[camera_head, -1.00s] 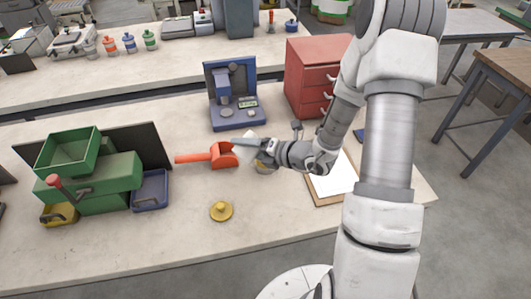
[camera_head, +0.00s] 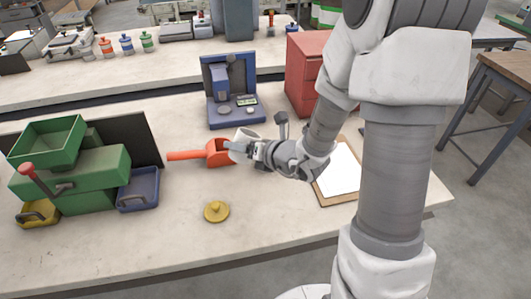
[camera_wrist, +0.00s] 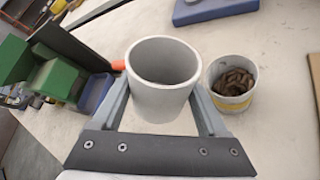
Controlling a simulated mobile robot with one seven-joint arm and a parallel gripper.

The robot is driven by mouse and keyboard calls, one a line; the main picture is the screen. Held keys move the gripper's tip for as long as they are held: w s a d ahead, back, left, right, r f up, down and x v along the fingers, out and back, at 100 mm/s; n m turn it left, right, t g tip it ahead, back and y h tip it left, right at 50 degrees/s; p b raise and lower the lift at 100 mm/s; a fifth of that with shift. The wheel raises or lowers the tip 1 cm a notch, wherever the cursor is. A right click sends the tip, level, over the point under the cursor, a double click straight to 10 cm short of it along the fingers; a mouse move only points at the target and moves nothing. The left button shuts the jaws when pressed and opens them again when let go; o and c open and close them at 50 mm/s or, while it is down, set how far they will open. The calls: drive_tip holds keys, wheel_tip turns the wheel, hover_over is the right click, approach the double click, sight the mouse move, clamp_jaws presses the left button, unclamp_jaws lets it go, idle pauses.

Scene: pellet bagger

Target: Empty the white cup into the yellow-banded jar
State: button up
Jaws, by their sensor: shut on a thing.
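The white cup (camera_head: 246,137) is held upright between the fingers of my gripper (camera_head: 242,148). In the wrist view the cup (camera_wrist: 162,68) stands between both fingers, and its visible inside looks bare. The yellow-banded jar (camera_wrist: 233,86) stands open just right of the cup in the wrist view. Brown pellets (camera_wrist: 235,82) lie inside it. In the head view the jar is mostly or wholly hidden behind my gripper.
An orange scoop (camera_head: 215,153) lies left of the cup, and a yellow knobbed lid (camera_head: 216,211) lies in front. A blue scale (camera_head: 236,108), red drawers (camera_head: 306,75), a clipboard (camera_head: 338,172) and a green bagger (camera_head: 75,170) surround them.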

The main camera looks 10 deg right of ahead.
drive_tip(key=shift+s+a+f+n+b, duration=0.1)
drive_tip(key=shift+a+f+n+b, duration=0.1)
drive_tip(key=shift+f+b, duration=0.5)
drive_tip(key=shift+s+a+f+n+b, duration=0.1)
drive_tip(key=shift+a+f+b, duration=0.15)
drive_tip(key=shift+b, duration=0.7)
drive_tip(key=f+b, duration=0.1)
drive_tip(key=b, duration=0.1)
drive_tip(key=f+b, duration=0.1)
drive_tip(key=b, duration=0.1)
drive_tip(key=f+n+h+b, duration=0.1)
drive_tip(key=b, duration=0.1)
drive_tip(key=shift+s+a+f+t+b, duration=0.25)
drive_tip(key=shift+a+f+t+b, duration=0.05)
drive_tip(key=shift+a+t+b, duration=0.1)
drive_tip(key=b, duration=0.3)
drive_tip(key=a+n+h+b, duration=0.1)
drive_tip(key=b, duration=0.2)
drive_tip(key=shift+s+f+t+b, duration=0.3)
drive_tip(key=shift+f+t, duration=0.05)
drive_tip(key=shift+t, duration=0.05)
drive_tip(key=b, duration=0.2)
drive_tip(key=n+b, duration=0.1)
drive_tip(key=b, duration=0.1)
drive_tip(key=shift+s+a+f+h, duration=0.1)
drive_tip(key=shift+a+f+h, duration=0.15)
drive_tip(key=shift+h, duration=0.15)
drive_tip(key=shift+s+a+r+n+t+b, duration=0.2)
drive_tip(key=shift+n+t+b, duration=0.15)
drive_tip(key=shift+b, duration=1.05)
